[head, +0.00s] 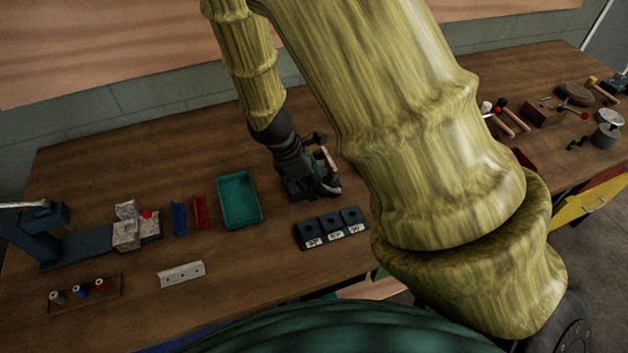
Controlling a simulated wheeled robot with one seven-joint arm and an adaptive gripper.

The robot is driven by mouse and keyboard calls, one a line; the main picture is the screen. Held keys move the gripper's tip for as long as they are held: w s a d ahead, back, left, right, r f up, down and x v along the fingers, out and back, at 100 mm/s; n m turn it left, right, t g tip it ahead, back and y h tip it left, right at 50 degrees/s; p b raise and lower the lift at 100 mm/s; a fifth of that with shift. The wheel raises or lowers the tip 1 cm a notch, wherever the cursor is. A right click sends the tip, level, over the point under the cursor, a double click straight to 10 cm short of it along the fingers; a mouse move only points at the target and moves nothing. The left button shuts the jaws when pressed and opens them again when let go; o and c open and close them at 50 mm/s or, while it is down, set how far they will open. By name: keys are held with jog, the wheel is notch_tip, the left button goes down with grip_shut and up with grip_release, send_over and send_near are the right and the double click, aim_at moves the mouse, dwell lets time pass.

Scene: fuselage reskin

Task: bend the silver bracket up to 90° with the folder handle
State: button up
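A silver strip with holes (181,274), which looks like the silver bracket, lies on the bench at the front left, apart from my gripper. Its bend angle is too small to read. My gripper (326,184) is low over the middle of the bench, at a small dark device that may be the folder. A pale bar (328,160), possibly the folder handle, shows right beside my fingers. I cannot tell if my fingers are around it or only near it. My wrist and arm hide much of the device and anything in it.
A green tray (239,225), red bracket (201,212) and blue bracket (179,218) lie left of my gripper. A dark block with labelled slots (332,241) sits in front. A vise-like tool (125,226) stands at left. Hammers (516,116) lie at right, beyond my arm.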

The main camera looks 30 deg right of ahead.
jog(key=shift+w+a+r, duration=0.25)
jog(key=shift+a+r, duration=0.1)
jog(key=shift+a, duration=0.05)
jog(key=v, duration=1.1)
jog(key=shift+s+d, duration=0.25)
jog(key=shift+d, duration=0.1)
jog(key=shift+r, duration=0.15)
